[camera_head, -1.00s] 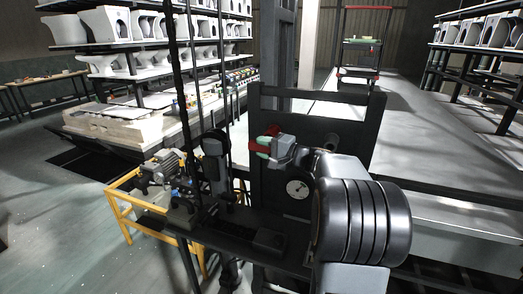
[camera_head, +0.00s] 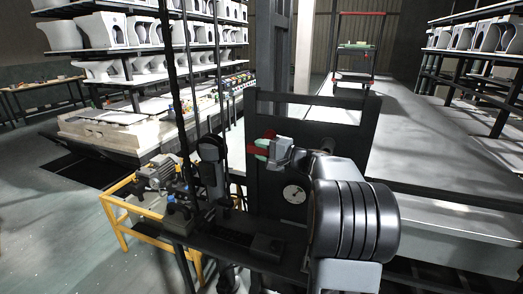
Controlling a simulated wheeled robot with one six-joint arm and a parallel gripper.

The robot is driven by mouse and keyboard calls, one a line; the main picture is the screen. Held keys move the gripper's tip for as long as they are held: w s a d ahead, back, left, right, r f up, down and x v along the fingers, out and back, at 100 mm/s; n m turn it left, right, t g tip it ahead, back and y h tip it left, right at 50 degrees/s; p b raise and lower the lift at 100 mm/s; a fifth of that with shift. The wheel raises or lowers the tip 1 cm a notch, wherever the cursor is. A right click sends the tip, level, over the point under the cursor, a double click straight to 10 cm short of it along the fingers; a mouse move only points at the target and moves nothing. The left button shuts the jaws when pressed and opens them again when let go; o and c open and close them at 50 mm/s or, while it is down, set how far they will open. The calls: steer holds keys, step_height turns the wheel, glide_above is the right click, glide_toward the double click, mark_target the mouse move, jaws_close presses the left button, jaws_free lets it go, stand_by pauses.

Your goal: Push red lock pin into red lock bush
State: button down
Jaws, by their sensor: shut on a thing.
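The red lock pin (camera_head: 268,136) shows as a small red piece at the dark upright panel (camera_head: 330,137). My gripper (camera_head: 264,149) is at the panel's left part, with its pale green fingertips against the red piece. It is shut on the red lock pin. A darker red part (camera_head: 256,150) shows just left of the fingertips. It may be the red lock bush, but I cannot tell it apart from the pin. My wrist and arm hide much of the panel's right side, and how deep the pin sits cannot be seen.
Dark vertical rods and a yellow-framed machine (camera_head: 128,212) stand to the left. Racks of white ceramic ware (camera_head: 120,70) stand behind. A long grey deck (camera_head: 430,150) stretches back at right.

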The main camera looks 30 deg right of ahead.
steer(key=shift+w+d, duration=0.45)
stand_by(0.7)
steer(key=shift+c, duration=2.4)
jaws_free()
steer(key=shift+s+d, duration=0.2)
steer(key=shift+s, duration=0.15)
steer(key=shift+b+v, duration=1.05)
steer(key=shift+v, duration=0.8)
steer(key=shift+s+d, duration=0.1)
steer(key=b+v, duration=0.2)
steer(key=v, duration=1.1)
steer(key=shift+s, duration=0.3)
steer(key=shift+d, duration=0.1)
